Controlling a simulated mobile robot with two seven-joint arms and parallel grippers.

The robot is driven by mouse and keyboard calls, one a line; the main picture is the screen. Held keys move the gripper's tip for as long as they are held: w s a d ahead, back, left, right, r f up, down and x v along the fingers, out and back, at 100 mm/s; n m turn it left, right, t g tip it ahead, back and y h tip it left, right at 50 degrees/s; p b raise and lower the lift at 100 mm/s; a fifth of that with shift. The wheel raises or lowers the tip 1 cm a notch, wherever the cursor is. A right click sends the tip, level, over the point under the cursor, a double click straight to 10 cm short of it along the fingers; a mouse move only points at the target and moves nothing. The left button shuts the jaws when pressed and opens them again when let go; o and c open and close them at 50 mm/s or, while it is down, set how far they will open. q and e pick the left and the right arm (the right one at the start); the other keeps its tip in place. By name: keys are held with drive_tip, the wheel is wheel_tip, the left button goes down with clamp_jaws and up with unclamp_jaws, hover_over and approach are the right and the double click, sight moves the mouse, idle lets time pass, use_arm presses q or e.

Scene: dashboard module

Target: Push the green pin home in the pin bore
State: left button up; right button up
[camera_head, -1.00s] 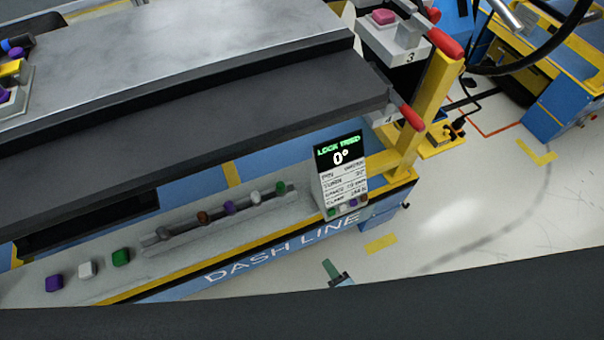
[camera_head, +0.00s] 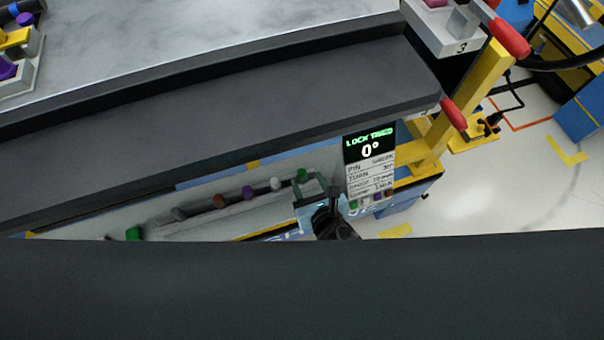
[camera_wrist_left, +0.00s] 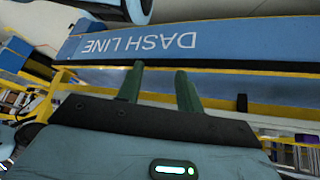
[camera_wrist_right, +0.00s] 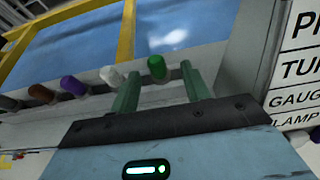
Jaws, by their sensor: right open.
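The green pin (camera_head: 301,175) stands at the right end of a grey rack (camera_head: 205,229) in the head view. In the right wrist view the green pin (camera_wrist_right: 157,68) shows beyond and between the fingertips of my right gripper (camera_wrist_right: 158,78). My right gripper (camera_head: 314,186) is open, just right of the green pin in the head view; I see no grip on it. My left gripper (camera_wrist_left: 160,80) is open and empty in the left wrist view, facing the blue DASH LINE front; the head view does not show it. I cannot make out the pin bore.
White, purple, brown and grey pins (camera_head: 249,192) stand in the rack left of the green one. A display panel (camera_head: 368,165) reading "0°" stands close right of my right gripper. A dark ledge (camera_head: 250,115) overhangs the rack.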

sight(301, 169)
drive_tip(key=shift+a+b+x, duration=0.2)
drive_tip(key=shift+b+x, duration=0.35)
drive_tip(key=shift+x, duration=2.15)
drive_tip(key=shift+w+a+r, duration=0.1)
drive_tip(key=shift+w, duration=0.2)
drive_tip(key=shift+c, duration=1.4)
clamp_jaws()
drive_tip(key=shift+r, duration=0.15)
